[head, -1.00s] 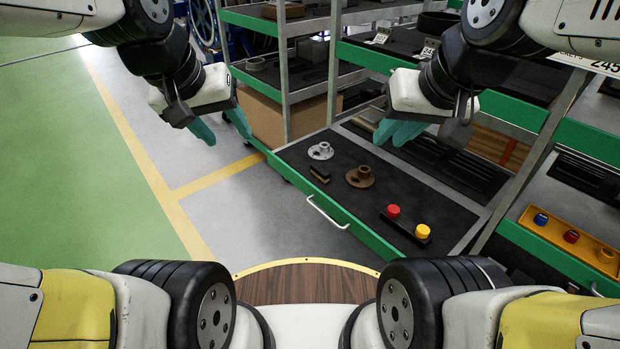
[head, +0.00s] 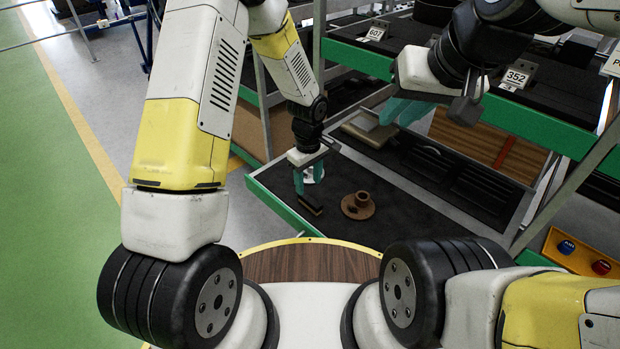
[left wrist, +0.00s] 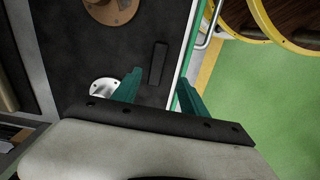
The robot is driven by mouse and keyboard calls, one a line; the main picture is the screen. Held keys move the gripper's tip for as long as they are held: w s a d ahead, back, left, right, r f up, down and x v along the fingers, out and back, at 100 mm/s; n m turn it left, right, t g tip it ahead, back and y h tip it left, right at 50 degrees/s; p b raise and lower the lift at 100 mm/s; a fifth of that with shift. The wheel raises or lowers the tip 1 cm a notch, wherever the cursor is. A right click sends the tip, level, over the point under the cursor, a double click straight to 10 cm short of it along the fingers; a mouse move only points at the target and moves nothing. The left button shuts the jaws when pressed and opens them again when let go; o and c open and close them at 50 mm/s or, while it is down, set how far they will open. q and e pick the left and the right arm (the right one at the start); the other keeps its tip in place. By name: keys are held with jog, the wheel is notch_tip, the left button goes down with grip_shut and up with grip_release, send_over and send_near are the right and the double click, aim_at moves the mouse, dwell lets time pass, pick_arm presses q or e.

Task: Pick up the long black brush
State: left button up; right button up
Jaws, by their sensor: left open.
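A dark brush (head: 311,205) with a tan side lies on the black mat of the pulled-out drawer (head: 262,195). It shows as a dark bar (left wrist: 158,64) in the left wrist view. My left gripper (head: 308,180) points down just above it, close to its far end. The left fingers are apart and empty, one on each side of the bar's line in the left wrist view (left wrist: 159,86); no contact shows. My right gripper (head: 398,110) hangs over the back of the drawer, away from the brush. Its fingers overlap, so its opening is unclear.
A brown flanged part (head: 358,206) lies right of the brush. A pale flanged part (left wrist: 104,88) sits close to a left finger. Black slotted inserts (head: 440,165) lie farther right. Shelves rise behind. A yellow tray (head: 585,258) with knobs stands at right.

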aim_at(310, 198)
pick_arm(q)
jog(key=f, duration=0.9)
jog(key=shift+w+d, duration=0.2)
jog(key=shift+w, duration=0.05)
grip_shut()
